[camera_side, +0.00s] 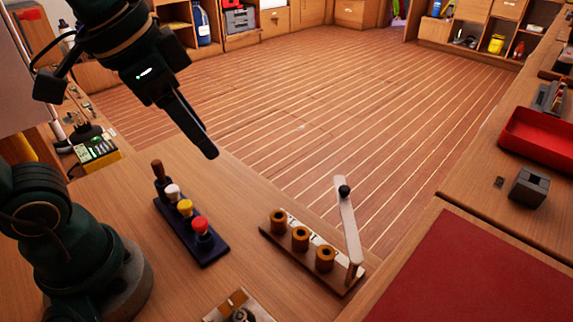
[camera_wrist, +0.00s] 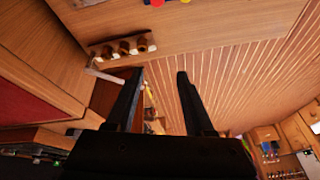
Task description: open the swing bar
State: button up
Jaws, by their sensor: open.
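The swing bar (camera_side: 348,225) is a pale flat bar with a black knob (camera_side: 344,190) near its free end. It is joined at the right end of a dark wooden rack (camera_side: 285,256) and points away from the row of several-ridged brown spools (camera_side: 300,238), at an angle to it. In the wrist view the bar (camera_wrist: 105,76) shows at upper left beside the rack (camera_wrist: 100,50), its far part partly hidden by a finger. My gripper (camera_side: 211,153) is open and empty, above the table to the left of the rack and apart from the bar. Its fingers also show in the wrist view (camera_wrist: 158,75).
A dark block (camera_side: 190,230) with coloured knobs and a brown handle stands left of the rack. A small wooden piece (camera_side: 240,306) lies at the front edge. A red panel (camera_side: 490,270), a grey block (camera_side: 530,186) and a red tray (camera_side: 540,140) are at the right.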

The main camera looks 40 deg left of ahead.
jog(key=shift+s+a+f+n+t, duration=0.2)
jog(key=shift+s+f+n, duration=0.25)
jog(key=shift+s+f, duration=0.25)
jog(key=shift+s+a+f+n+t, duration=0.1)
jog(key=shift+s+a+f+n, duration=0.15)
jog(key=shift+s+f+n, duration=0.4)
jog(key=shift+s+a+f+n+t, duration=0.1)
jog(key=shift+s+a+f+n, duration=0.2)
jog(key=shift+f, duration=0.55)
jog(key=shift+s+d, duration=0.1)
